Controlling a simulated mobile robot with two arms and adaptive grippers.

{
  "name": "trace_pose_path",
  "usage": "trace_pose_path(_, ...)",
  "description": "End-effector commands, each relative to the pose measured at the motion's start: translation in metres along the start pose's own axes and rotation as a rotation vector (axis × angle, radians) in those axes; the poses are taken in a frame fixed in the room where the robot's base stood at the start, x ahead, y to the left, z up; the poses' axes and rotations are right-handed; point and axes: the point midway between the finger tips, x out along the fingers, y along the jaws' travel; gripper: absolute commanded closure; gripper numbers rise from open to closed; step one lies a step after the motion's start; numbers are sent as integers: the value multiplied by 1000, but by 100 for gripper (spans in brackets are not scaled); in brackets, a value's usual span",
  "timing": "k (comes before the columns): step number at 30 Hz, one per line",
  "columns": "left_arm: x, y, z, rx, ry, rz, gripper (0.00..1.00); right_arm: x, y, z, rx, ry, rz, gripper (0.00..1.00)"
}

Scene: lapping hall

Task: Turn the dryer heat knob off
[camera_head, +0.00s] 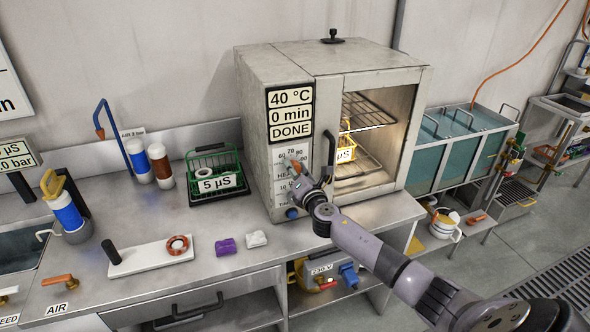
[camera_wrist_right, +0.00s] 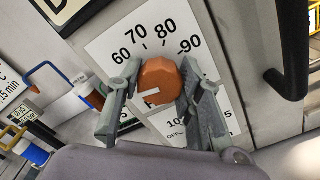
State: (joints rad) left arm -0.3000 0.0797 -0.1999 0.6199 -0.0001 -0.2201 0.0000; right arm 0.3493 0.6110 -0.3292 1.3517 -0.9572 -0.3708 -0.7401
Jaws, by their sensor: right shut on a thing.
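The dryer (camera_head: 335,58) is a worn grey metal cabinet on the bench. Its front panel reads "40 °C, 0 min, DONE". Below is the orange heat knob (camera_wrist_right: 158,75) on a white dial plate marked 60, 70, 80, 90, 10-something and OFF. A short white mark shows on the knob's lower part. My right gripper (camera_wrist_right: 158,88) is shut on the knob, one finger at each side; the lower dial is partly hidden. In the head view the right gripper (camera_head: 300,174) reaches the panel from the lower right. My left gripper is not in view.
A blue knob (camera_head: 292,213) sits below the heat dial. A black vertical handle (camera_head: 329,140) stands just right of the dial, close to my gripper. A green basket (camera_head: 224,163) stands left on the bench.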

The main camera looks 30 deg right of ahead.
Motion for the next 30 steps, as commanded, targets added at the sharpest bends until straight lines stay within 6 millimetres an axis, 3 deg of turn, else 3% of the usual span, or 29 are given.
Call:
trace_pose_path(3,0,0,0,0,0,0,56,-1,-1,-2,-3,4,-1,94)
trace_pose_path(4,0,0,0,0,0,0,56,-1,-1,-2,-3,4,-1,66)
trace_pose_path(13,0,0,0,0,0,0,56,0,-1,-1,-1,2,-1,46)
trace_pose_path(23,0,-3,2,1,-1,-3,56,-2,-1,0,-1,1,0,46)
trace_pose_path(30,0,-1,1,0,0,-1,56,-27,-1,-1,-2,3,-1,46)
